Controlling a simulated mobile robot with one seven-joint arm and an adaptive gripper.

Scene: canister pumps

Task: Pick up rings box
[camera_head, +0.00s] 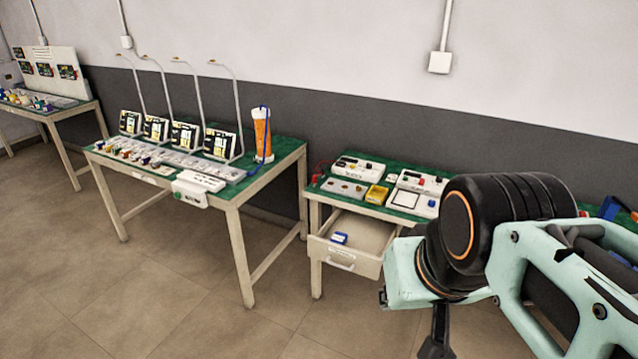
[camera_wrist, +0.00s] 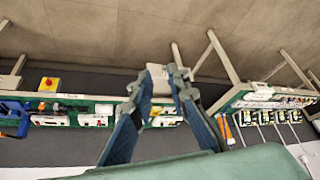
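I cannot tell for sure which thing is the rings box, as no label is readable. A small blue and white box (camera_head: 339,238) lies in the open drawer (camera_head: 343,267) of the right-hand table. A small yellow box (camera_head: 376,195) sits on that table's green top. My gripper (camera_wrist: 161,75) is open and empty in the wrist view, its two fingers apart. It is in the air, away from the tables. In the head view my arm covers the right part of the table, and the gripper is mostly out of frame.
The right-hand table (camera_head: 317,206) also bears white trays and devices. A left table (camera_head: 285,148) holds several black-screened units and an orange container (camera_head: 262,135). Another table (camera_head: 78,110) stands far left. The floor (camera_head: 185,290) in front is clear. The open drawer sticks out.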

